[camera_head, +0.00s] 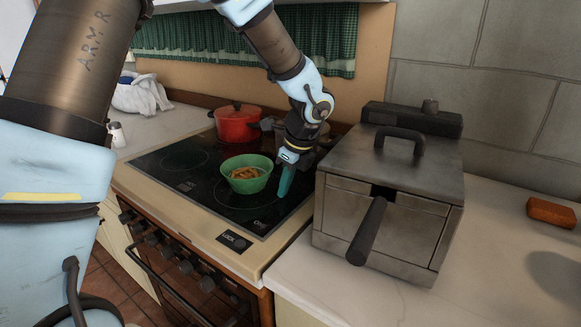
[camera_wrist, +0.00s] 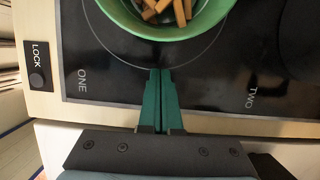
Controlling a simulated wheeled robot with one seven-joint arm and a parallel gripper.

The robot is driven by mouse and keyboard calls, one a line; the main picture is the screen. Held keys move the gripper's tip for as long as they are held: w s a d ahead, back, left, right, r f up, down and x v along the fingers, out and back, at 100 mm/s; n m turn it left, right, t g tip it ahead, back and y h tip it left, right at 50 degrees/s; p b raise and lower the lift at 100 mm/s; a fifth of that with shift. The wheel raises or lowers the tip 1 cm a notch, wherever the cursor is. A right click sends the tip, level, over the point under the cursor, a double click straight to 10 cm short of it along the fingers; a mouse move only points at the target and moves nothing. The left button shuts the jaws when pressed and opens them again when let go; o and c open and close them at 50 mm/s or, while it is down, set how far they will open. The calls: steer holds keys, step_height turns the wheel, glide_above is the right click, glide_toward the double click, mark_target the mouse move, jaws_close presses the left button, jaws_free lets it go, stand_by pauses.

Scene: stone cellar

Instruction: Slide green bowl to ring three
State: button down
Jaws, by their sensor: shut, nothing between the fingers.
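The green bowl (camera_head: 260,183) stands upright on the black cooktop (camera_head: 165,165) with brown, stick-like pieces inside. In the wrist view the bowl (camera_wrist: 148,30) sits over part of a ring outline near the label ONE. My gripper (camera_head: 284,192) is low over the cooktop just right of the bowl, its teal fingers pointing down. In the wrist view the shut fingers (camera_wrist: 160,72) hold nothing; their tips are close to the bowl's rim, with a small gap in the picture. The label TWO is also readable there. I cannot read a label for ring three.
A red lidded pot (camera_head: 238,124) stands behind the bowl, with a grey pot partly hidden by my arm. A metal fryer (camera_head: 385,185) with a protruding handle stands close on the right. The cooktop's left part is clear. A LOCK panel (camera_head: 234,241) marks the front edge.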

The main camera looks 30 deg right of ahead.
mark_target(267, 192)
steer(key=shift+w+a+p, duration=0.3)
steer(key=shift+w+a, duration=0.05)
steer(key=shift+w, duration=0.25)
steer(key=shift+w+a+p, duration=0.3)
steer(key=shift+w+a, duration=0.05)
steer(key=shift+w, duration=0.2)
steer(key=shift+w+a, duration=0.35)
steer(key=shift+w, duration=0.25)
